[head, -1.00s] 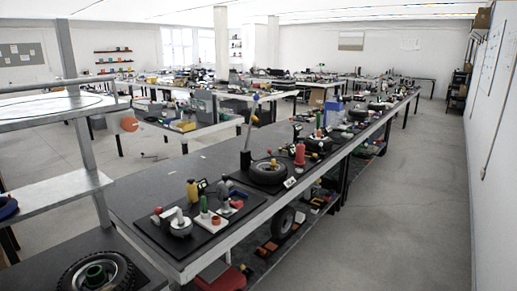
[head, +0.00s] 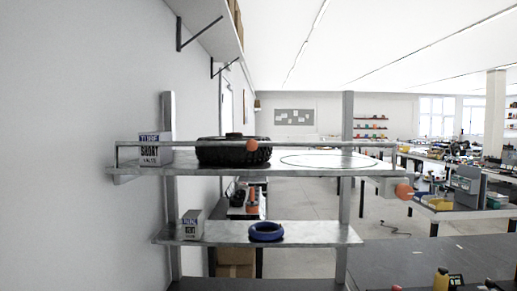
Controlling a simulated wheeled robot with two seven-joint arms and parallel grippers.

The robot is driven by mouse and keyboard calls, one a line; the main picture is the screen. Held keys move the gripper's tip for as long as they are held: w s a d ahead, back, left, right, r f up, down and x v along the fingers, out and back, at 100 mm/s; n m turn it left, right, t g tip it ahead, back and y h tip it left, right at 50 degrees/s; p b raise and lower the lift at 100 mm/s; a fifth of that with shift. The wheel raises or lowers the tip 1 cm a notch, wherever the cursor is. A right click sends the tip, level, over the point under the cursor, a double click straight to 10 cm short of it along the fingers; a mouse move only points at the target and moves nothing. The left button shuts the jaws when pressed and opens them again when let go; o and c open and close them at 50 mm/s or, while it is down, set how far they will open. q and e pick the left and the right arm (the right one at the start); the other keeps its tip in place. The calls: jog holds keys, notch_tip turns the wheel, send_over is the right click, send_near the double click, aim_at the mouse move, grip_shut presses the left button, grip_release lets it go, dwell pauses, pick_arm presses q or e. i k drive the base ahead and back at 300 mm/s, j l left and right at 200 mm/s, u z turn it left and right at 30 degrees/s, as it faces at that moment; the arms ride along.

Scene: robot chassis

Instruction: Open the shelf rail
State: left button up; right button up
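A metal shelf unit (head: 290,167) stands in the middle of the head view against the left wall. A thin shelf rail (head: 330,148) runs level along the front of its top board. An orange round knob (head: 252,146) shows at the rail, in front of a black tire (head: 215,152) lying on the top board. Another orange round piece (head: 403,191) is at the right end of the top board. A white box with dark lettering (head: 156,155) stands at the top board's left end. Neither of my grippers is in view.
The lower board holds a blue ring (head: 266,232) and a small grey box (head: 191,224). A white wall (head: 70,150) is close on the left. A dark table (head: 440,258) lies at the lower right, and more cluttered tables stand behind.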

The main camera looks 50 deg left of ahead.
aim_at(251, 144)
jog(key=u, duration=1.55)
